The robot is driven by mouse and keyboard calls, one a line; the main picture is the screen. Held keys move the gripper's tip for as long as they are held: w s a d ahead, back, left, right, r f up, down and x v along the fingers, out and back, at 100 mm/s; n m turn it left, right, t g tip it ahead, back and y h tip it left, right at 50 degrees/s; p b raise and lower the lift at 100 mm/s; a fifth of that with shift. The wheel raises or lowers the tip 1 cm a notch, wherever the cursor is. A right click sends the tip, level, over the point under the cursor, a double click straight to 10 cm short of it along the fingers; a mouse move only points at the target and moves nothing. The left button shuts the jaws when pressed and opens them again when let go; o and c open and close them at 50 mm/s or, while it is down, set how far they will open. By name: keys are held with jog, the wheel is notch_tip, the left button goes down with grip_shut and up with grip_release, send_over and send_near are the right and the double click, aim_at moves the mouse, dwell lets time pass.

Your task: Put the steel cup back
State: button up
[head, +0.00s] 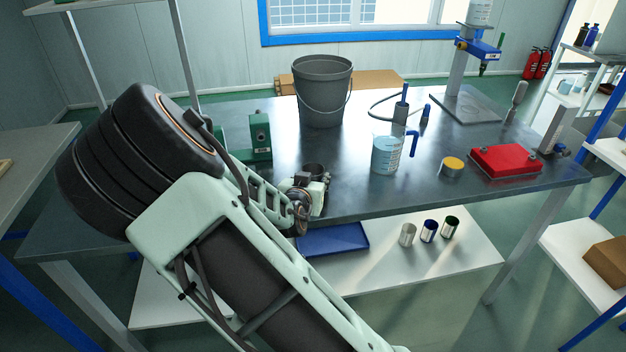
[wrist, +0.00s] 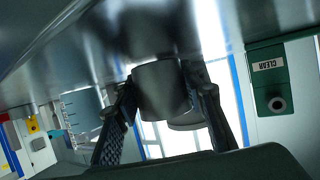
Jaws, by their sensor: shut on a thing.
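The steel cup (wrist: 160,86), a dull grey metal cylinder, is between the two fingers of my gripper (wrist: 168,100) in the wrist view, which is nearly upside down. My gripper is shut on it. In the head view the cup (head: 315,170) shows as a dark round rim just beyond my gripper (head: 311,186), near the front edge of the workbench (head: 262,200). The cup's lower part is hidden there. I cannot tell whether its base touches the bench top.
A grey bucket (head: 323,90) stands behind, a green box (head: 260,137) to the left. Right are a clear jug (head: 387,153), yellow-topped tin (head: 452,167) and red case (head: 505,161). Below, a blue tray (head: 333,239) and silver (head: 407,235), blue (head: 429,231) and green (head: 451,227) cups stand on a shelf.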

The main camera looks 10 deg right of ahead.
jog(key=shift+f, duration=0.2)
jog(key=o, duration=1.2)
jog(key=shift+r, duration=0.1)
jog(key=shift+r, duration=0.15)
jog(key=shift+s+a+r, duration=0.15)
jog(key=shift+s, duration=0.1)
jog(key=p+v, duration=0.3)
jog(key=v, duration=0.8)
jog(key=shift+s+a, duration=0.1)
jog(key=shift+s, duration=0.15)
